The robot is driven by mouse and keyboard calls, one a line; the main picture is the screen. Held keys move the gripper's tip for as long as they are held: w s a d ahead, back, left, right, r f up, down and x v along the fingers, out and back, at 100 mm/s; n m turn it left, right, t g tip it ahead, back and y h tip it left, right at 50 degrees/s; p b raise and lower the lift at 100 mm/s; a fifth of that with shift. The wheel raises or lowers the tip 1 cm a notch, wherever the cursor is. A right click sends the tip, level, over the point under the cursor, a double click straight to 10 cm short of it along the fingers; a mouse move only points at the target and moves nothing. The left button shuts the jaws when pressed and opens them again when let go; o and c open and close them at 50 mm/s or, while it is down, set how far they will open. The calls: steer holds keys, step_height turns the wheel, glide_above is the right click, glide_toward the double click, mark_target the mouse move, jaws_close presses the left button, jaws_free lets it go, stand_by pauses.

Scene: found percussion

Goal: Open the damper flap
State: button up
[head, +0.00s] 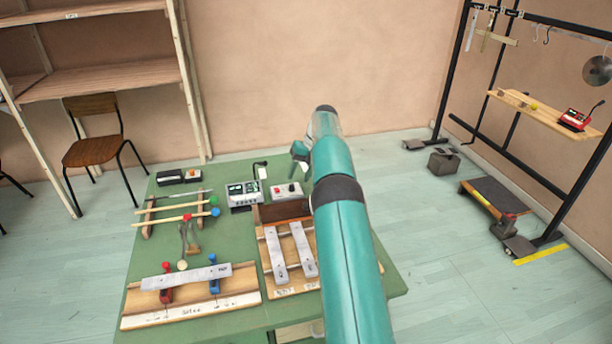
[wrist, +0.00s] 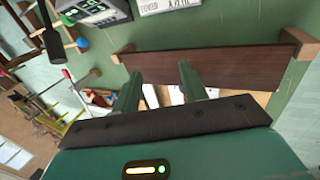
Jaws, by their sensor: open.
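A dark brown wooden board, which looks like the damper flap (wrist: 225,64), spans the middle of the wrist view between two lighter wooden blocks. In the head view the brown flap (head: 285,211) stands at the back of a wooden base with two metal bars (head: 277,254), partly hidden by my arm. My gripper (wrist: 160,84) is open and empty, its two fingers apart near the flap's lower edge in the wrist view. I cannot tell whether they touch it.
The green table (head: 230,318) also holds a metal bar on a stand (head: 187,278), mallets on a rack (head: 180,206), a meter box (head: 243,192) and a white switch box (head: 287,191). A chair (head: 93,132) is left; a black rack with a wooden shelf (head: 545,113) is right.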

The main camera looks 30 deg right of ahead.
steer(key=s+a+r, duration=0.4)
steer(key=s+r, duration=0.3)
steer(key=s, duration=0.4)
steer(key=shift+a+r, duration=0.3)
steer(key=shift+r, duration=0.1)
steer(key=shift+s, duration=0.1)
